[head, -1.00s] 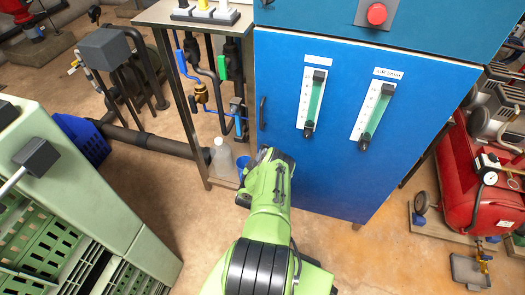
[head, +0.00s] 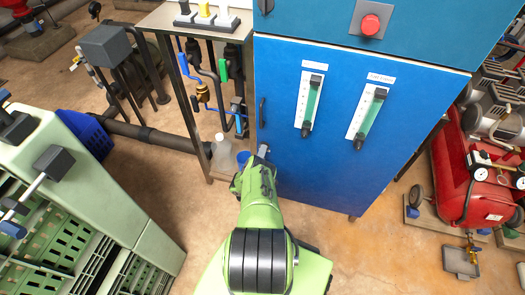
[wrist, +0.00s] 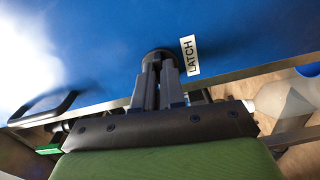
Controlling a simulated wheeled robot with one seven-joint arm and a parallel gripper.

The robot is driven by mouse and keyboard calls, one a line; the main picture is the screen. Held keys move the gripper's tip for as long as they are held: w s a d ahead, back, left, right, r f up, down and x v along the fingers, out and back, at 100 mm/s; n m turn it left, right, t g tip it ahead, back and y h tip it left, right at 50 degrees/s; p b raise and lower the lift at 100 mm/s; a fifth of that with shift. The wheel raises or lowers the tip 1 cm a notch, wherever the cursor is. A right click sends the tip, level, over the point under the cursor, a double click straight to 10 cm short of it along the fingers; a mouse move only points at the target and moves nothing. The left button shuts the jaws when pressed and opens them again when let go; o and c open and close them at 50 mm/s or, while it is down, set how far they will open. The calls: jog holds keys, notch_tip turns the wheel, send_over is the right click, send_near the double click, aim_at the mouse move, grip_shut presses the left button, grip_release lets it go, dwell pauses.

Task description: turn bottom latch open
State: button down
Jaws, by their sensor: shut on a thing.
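The bottom latch is a dark round knob (wrist: 156,54) on the blue cabinet door, beside a white label (wrist: 189,55) reading LATCH. In the wrist view, my gripper (wrist: 157,72) has its two grey fingers close together on the knob, covering part of it. In the head view, my gripper (head: 263,151) is at the lower left edge of the blue door (head: 320,165). My green arm and gripper hide the latch there. The door looks closed.
A black door handle (head: 262,112) is above my gripper. A plastic bottle (head: 223,153) and a blue cup (head: 243,158) stand just left. A metal-framed bench (head: 187,110) with pipes is behind them. Green crates (head: 60,235) are at left, a red compressor (head: 470,180) at right.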

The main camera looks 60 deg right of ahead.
jog(key=shift+n, duration=0.6)
jog(key=c, duration=1.2)
grip_release()
jog(key=shift+w, duration=0.1)
